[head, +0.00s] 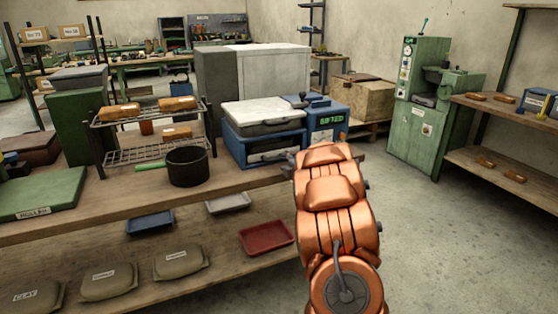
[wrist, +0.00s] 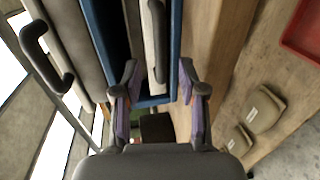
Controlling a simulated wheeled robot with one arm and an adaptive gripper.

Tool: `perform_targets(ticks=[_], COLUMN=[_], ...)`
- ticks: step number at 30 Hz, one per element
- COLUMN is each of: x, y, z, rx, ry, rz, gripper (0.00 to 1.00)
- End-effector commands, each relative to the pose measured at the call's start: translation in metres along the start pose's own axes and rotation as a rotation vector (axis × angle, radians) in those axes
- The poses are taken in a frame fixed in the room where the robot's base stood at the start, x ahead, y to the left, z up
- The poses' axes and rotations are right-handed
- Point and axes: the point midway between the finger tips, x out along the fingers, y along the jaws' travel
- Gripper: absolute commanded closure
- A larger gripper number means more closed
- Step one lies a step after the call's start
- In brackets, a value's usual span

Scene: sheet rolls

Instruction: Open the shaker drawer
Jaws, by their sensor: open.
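The shaker (head: 262,134) is a blue box on the workbench with a pale lid and a dark lid handle. Its drawer has a pale front (head: 272,153) low in the blue face. In the wrist view the drawer front (wrist: 147,30) appears turned on its side, with a dark bar handle (wrist: 158,40) and a dark gap beside it inside the blue frame. I cannot tell whether the drawer is slightly out. My gripper (wrist: 160,92) is open and empty, its fingers spread either side of the handle's line but apart from it. In the head view my arm mostly hides it.
A black pot (head: 187,166) and wire rack (head: 150,122) stand left on the bench (head: 110,202). A red tray (head: 266,237) lies on the lower shelf. The floor at right is clear.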

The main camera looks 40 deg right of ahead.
Motion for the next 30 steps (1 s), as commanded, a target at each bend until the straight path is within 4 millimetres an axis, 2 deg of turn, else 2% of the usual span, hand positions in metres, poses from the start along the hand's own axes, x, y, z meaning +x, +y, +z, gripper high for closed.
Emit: perform_targets(ticks=[9, 15, 26, 30], x=[0.037, 0.054, 0.06, 0.06], y=[0.0, -0.001, -0.001, -0.001], z=[-0.001, -0.001, 0.0, 0.0], rx=[0.0, 0.003, 0.001, 0.002], ry=[0.0, 0.001, -0.001, -0.001], rz=[0.001, -0.001, -0.001, -0.001], gripper=[0.59, 0.59, 0.59, 0.71])
